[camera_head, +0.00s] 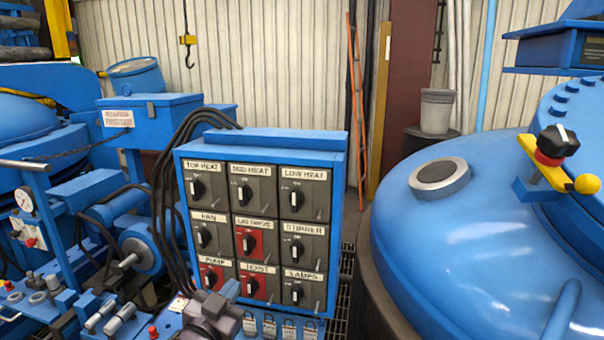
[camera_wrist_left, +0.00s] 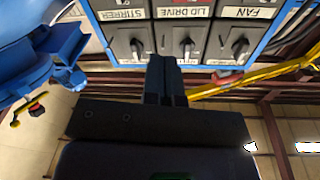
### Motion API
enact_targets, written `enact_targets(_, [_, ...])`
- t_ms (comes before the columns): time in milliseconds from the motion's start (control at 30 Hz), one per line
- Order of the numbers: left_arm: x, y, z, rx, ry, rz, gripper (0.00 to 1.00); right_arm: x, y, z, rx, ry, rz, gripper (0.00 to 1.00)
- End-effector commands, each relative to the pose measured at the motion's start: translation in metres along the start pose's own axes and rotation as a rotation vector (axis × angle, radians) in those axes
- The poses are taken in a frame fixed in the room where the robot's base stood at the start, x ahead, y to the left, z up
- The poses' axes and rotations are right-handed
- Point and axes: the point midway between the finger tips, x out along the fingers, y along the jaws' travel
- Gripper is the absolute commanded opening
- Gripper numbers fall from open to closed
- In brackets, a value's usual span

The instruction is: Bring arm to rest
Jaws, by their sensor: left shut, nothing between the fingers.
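My left gripper (camera_head: 228,292) is at the bottom of the head view, in front of the lower left part of the switch panel (camera_head: 262,137). Its fingers are together and hold nothing. In the left wrist view the closed fingers (camera_wrist_left: 166,75) point toward the panel, which appears upside down there. They are near the LID DRIVE switch (camera_wrist_left: 187,46); I cannot tell whether they touch the panel. In the head view the gripper lies below the PUMP switch (camera_head: 210,279). My right gripper is in neither view.
Black cables (camera_head: 166,190) hang along the panel's left side. A blue control bench with a gauge (camera_head: 23,201) and levers stands at left. The large blue furnace lid (camera_head: 480,240) fills the right side. A grey bucket (camera_head: 436,112) and an orange ladder (camera_head: 357,110) stand behind.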

Motion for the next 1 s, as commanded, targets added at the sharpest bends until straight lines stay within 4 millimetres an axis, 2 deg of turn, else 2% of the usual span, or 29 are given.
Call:
enact_targets(33, [-0.017, -0.003, 0.025, -0.029, -0.053, -0.014, 0.0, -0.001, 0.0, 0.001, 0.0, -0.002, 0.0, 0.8])
enact_targets(200, [-0.076, -0.009, 0.096, -0.107, -0.206, -0.064, 0.0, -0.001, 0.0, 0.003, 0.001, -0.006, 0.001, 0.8])
enact_targets(367, [-0.142, -0.011, 0.154, -0.154, -0.351, -0.114, 0.0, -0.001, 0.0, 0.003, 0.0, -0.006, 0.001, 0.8])
enact_targets(500, [-0.207, -0.007, 0.199, -0.185, -0.483, -0.154, 0.0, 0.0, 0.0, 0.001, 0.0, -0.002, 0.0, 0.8])
enact_targets(600, [-0.252, -0.001, 0.224, -0.206, -0.571, -0.174, 0.0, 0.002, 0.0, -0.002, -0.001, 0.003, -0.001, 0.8])
enact_targets(733, [-0.297, 0.011, 0.243, -0.227, -0.657, -0.186, 0.0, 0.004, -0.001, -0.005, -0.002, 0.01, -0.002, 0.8])
enact_targets(833, [-0.319, 0.016, 0.251, -0.235, -0.697, -0.19, 0.0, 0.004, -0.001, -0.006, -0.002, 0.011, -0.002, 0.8])
enact_targets(1000, [-0.332, 0.019, 0.256, -0.239, -0.721, -0.192, 0.0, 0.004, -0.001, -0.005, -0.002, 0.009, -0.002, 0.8])
